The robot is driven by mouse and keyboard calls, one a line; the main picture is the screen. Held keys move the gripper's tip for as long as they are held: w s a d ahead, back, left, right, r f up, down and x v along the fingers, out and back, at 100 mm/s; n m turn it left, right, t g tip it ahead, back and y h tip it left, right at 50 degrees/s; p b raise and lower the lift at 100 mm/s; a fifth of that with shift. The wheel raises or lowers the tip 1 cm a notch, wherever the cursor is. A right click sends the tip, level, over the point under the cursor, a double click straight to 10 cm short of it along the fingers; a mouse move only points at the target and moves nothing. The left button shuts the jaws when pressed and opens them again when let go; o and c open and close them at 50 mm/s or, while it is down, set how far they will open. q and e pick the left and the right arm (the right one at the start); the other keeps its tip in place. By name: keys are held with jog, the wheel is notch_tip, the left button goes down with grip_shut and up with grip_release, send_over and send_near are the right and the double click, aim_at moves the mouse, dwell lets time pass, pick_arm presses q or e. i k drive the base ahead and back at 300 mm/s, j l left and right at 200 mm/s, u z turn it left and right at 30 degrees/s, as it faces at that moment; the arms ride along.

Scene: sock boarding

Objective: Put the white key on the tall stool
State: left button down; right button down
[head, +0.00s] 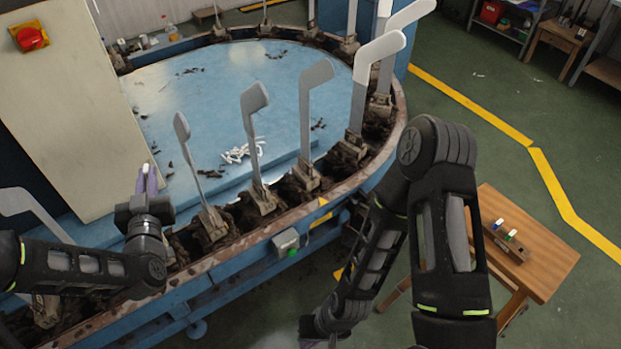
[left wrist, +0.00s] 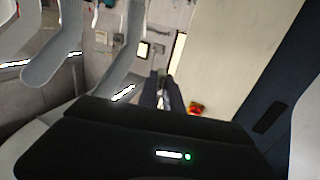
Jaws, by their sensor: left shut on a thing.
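My left gripper (head: 147,182) points upward beside the round machine, its purple-grey fingers shut on a small white piece (head: 146,167), likely the white key. Only its tip shows above the fingers. In the left wrist view the gripper (left wrist: 164,92) also shows its fingers close together, the held piece barely visible. A wooden stool (head: 540,262) stands on the floor at the right. My right arm bends down in front of it; its gripper fingers are out of the picture at the bottom.
Upright grey boards (head: 305,100) ring the blue machine top (head: 200,95), where white pieces (head: 240,152) lie scattered. A panel with a red button (head: 30,38) stands at left.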

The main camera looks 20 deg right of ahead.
aim_at(526, 224)
jog(key=k+z, duration=0.15)
jog(key=z, duration=4.5)
jog(key=i+z, duration=0.2)
jog(key=i+j+u, duration=0.1)
jog(key=i+u, duration=0.15)
jog(key=i, duration=0.4)
jog(key=i+u, duration=0.3)
jog(key=i, duration=0.3)
jog(key=i+j+u, duration=0.25)
jog(key=i+u, duration=0.2)
jog(key=i+j+u, duration=0.15)
jog(key=i+u, duration=0.6)
jog(key=u, duration=0.15)
jog(key=i+l+u, duration=0.15)
jog(key=i+u, duration=0.6)
jog(key=i, duration=0.45)
jog(key=i+u, duration=0.3)
jog(key=i, duration=0.4)
jog(key=i+l+u, duration=0.25)
jog(key=i, duration=0.45)
jog(key=i+j+u, duration=0.25)
jog(key=i+u, duration=0.15)
jog(key=i+j+u, duration=0.1)
jog(key=i+u, duration=0.7)
jog(key=i+l+u, duration=0.2)
jog(key=i+u, duration=0.2)
jog(key=i, duration=0.05)
